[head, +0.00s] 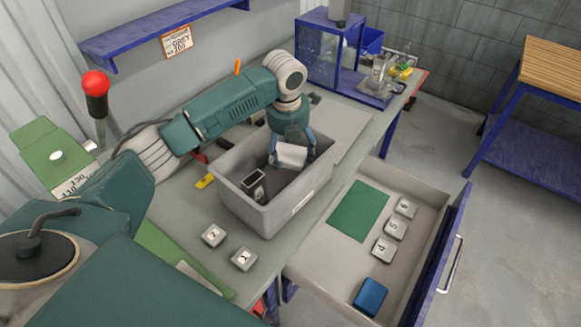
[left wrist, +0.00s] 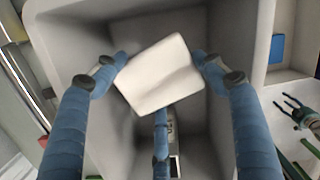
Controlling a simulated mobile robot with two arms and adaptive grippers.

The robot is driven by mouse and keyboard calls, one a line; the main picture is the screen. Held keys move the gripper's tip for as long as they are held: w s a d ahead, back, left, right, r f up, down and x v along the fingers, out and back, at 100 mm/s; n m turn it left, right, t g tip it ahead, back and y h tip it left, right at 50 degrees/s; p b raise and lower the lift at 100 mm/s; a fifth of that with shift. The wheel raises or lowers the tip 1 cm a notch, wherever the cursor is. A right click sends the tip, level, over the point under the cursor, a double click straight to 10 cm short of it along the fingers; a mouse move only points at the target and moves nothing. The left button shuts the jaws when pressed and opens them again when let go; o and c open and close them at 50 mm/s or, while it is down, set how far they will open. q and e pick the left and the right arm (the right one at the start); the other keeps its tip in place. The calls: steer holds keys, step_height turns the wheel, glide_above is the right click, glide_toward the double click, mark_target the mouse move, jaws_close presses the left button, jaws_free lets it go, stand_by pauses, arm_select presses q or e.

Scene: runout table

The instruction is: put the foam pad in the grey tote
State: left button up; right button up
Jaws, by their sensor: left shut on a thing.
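The white foam pad (head: 291,155) is between the fingers of my left gripper (head: 291,146), which is shut on it. The pad is tilted, over the open top of the grey tote (head: 262,220), near its far end. In the left wrist view the pad (left wrist: 160,75) sits between the blue fingers, with the tote's walls (left wrist: 245,30) around it. The tote stands on the runout table. My right gripper (left wrist: 294,108) shows small at the right edge of the left wrist view, its fingers apart and empty.
A dark item with a pale top (head: 254,184) is inside the tote. Numbered blocks (head: 213,235) lie on the table (head: 185,215). The open drawer (head: 325,265) holds a green mat (head: 359,211), more blocks and a blue box (head: 370,297). A blue-framed enclosure (head: 323,45) stands behind.

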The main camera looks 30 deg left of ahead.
mark_target(291, 154)
arm_select(q)
step_height(291, 154, down, 3)
steer(key=shift+w+f, duration=0.15)
steer(key=shift+f+p, duration=0.4)
steer(key=shift+f, duration=0.2)
step_height(291, 154, down, 3)
steer(key=shift+f+p, duration=0.2)
steer(key=shift+p, duration=0.2)
steer(key=shift+f, duration=0.35)
steer(key=o, duration=0.6)
steer(key=shift+o, duration=0.6)
steer(key=r, duration=0.3)
steer(key=s+r+b, duration=0.1)
steer(key=r, duration=0.3)
steer(key=r+b, duration=0.1)
steer(key=r, duration=0.3)
steer(key=shift+s+d, duration=0.1)
steer(key=shift+s, duration=0.2)
steer(key=shift+s+r+b, duration=0.1)
steer(key=shift+r+b, duration=0.2)
steer(key=shift+r, duration=0.3)
arm_select(e)
steer(key=w, duration=0.1)
steer(key=w+a, duration=0.1)
steer(key=w, duration=0.1)
steer(key=shift+w+f, duration=0.15)
steer(key=shift+f, duration=0.05)
steer(key=shift+a, duration=0.1)
